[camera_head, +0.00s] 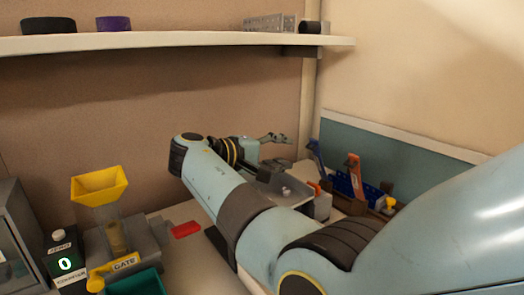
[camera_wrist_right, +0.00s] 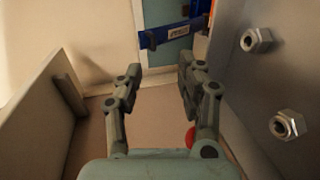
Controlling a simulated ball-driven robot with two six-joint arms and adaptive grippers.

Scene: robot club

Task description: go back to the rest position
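My right arm reaches across the head view from the lower right toward the back of the bench. My right gripper (camera_head: 281,138) is at the far end of it, above a grey metal fixture (camera_head: 297,187). In the right wrist view my right gripper (camera_wrist_right: 158,76) has its two fingers apart with nothing between them. My left gripper is not in the head view.
Blue and orange tools (camera_head: 354,183) stand at the right by the wall. In the wrist view a grey plate with hex nuts (camera_wrist_right: 257,40) is close on the right. A yellow funnel (camera_head: 99,185), a counter (camera_head: 64,263) and a red block (camera_head: 186,229) are at left.

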